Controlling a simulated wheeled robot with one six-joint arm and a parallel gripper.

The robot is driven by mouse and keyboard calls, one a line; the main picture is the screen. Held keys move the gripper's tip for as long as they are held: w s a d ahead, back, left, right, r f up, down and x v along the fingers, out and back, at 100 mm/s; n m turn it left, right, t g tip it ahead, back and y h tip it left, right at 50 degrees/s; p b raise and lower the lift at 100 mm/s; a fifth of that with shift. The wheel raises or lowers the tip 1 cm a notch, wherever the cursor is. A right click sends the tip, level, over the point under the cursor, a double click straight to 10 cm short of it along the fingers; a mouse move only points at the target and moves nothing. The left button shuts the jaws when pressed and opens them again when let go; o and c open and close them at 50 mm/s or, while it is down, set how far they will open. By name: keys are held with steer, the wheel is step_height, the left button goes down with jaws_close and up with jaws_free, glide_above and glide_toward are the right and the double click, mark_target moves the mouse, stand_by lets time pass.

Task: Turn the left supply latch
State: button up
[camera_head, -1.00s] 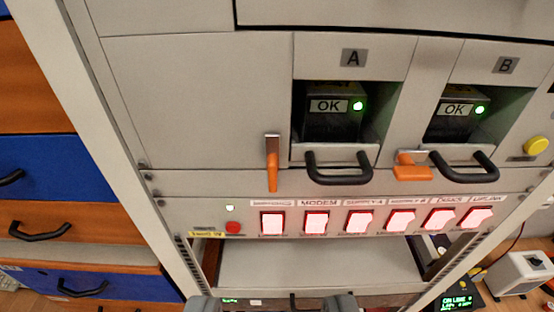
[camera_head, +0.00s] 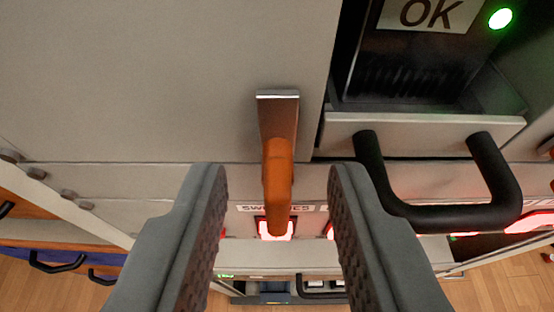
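The left supply latch (camera_head: 278,180) is an orange lever on a metal plate, just left of supply A. It points straight down. My gripper (camera_head: 277,185) is open, with one grey padded finger on each side of the lever. There is a visible gap on both sides, and neither finger appears to touch it. Supply A (camera_head: 425,60) sits in its bay at the upper right, with an OK label and a green light lit.
Supply A's black handle (camera_head: 450,210) sticks out close to the right finger. A row of lit red switches (camera_head: 275,228) lies below the latch, partly hidden by the fingers. The flat grey panel (camera_head: 140,80) at upper left is clear.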

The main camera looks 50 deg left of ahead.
steer(key=shift+c, duration=0.4)
jaws_close()
steer(key=shift+w, duration=0.1)
steer(key=m+g+y, duration=0.1)
steer(key=m, duration=0.1)
steer(key=m+g+y, duration=0.1)
steer(key=m, duration=0.1)
steer(key=m+y, duration=0.1)
steer(key=m, duration=0.1)
steer(key=shift+w+d+f+g, duration=0.2)
steer(key=shift+w+g, duration=0.05)
steer(key=shift+g, duration=0.15)
steer(key=shift+w+f+m+g+y, duration=0.15)
steer(key=shift+m+y, duration=0.45)
steer(key=shift+m, duration=0.65)
steer(key=shift+s+f+m+g+y, duration=0.15)
steer(key=shift+m+y, duration=0.45)
steer(key=shift+m, duration=0.6)
steer(key=shift+w+f+m+g+y, duration=0.15)
steer(key=shift+m+y, duration=0.45)
steer(key=shift+m, duration=0.65)
steer(key=shift+r, duration=0.1)
